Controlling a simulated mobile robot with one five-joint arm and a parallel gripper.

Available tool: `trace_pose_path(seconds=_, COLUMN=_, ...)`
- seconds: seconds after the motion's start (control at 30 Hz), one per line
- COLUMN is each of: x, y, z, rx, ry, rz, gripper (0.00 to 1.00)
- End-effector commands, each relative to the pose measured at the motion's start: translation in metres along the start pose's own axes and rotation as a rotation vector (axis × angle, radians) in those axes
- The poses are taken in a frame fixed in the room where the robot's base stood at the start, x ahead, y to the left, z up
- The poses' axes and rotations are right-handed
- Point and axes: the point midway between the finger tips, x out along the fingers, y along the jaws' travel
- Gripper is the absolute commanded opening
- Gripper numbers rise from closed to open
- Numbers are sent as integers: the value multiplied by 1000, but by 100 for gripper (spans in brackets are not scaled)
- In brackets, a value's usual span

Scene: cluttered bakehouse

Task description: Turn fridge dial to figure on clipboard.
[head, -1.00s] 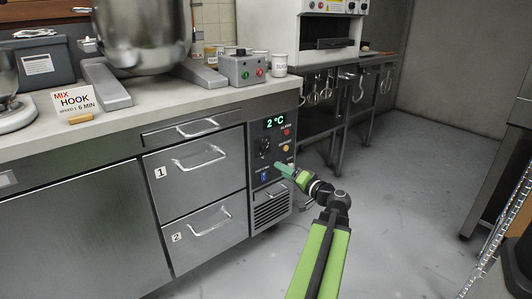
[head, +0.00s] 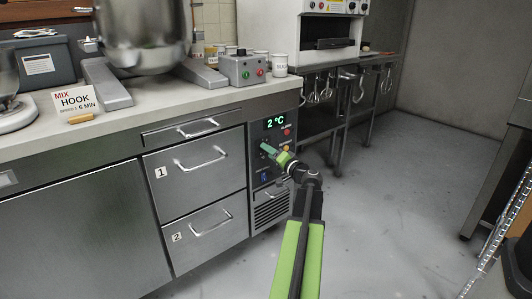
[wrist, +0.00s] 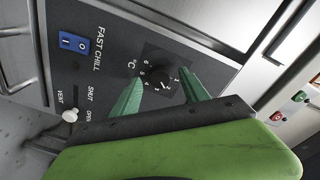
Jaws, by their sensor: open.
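The fridge control panel (head: 257,180) is at the right end of the steel counter, with a green display (head: 276,122) reading 2 °C. In the wrist view the black dial (wrist: 158,70) has figures around it and a °C mark; its pointer looks near the 2. My gripper (head: 264,149) is in front of the panel in the head view and partly covers the dial. In the wrist view its two green fingers (wrist: 160,82) are apart, one on each side of the dial. I cannot tell whether they touch it. No clipboard can be made out.
Beside the dial are a blue FAST CHILL switch (wrist: 75,43) and a white VENT knob (wrist: 70,115). Red and orange buttons (head: 286,148) sit at the panel's right. Numbered drawers (head: 195,165) with handles are to its left. Open floor (head: 400,200) lies to the right.

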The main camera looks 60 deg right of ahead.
Motion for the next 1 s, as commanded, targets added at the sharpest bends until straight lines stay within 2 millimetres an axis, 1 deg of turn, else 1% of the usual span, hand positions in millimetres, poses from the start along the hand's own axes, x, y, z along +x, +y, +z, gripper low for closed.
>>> trace_pose_path(seconds=0.03, x=8, y=1, z=-1, rx=0, ry=0, rz=0, gripper=53)
trace_pose_path(seconds=0.17, x=19, y=0, z=0, rx=0, ry=0, rz=0, gripper=53)
trace_pose_path(seconds=0.47, x=21, y=0, z=0, rx=0, ry=1, rz=1, gripper=53)
trace_pose_path(seconds=0.87, x=20, y=0, z=0, rx=0, ry=1, rz=0, gripper=1)
trace_pose_path(seconds=0.93, x=20, y=0, z=0, rx=0, ry=1, rz=0, gripper=0)
trace_pose_path(seconds=0.97, x=14, y=-8, z=11, rx=0, ry=-1, rz=-1, gripper=0)
trace_pose_path(seconds=1.0, x=18, y=-4, z=6, rx=1, ry=0, rz=-1, gripper=0)
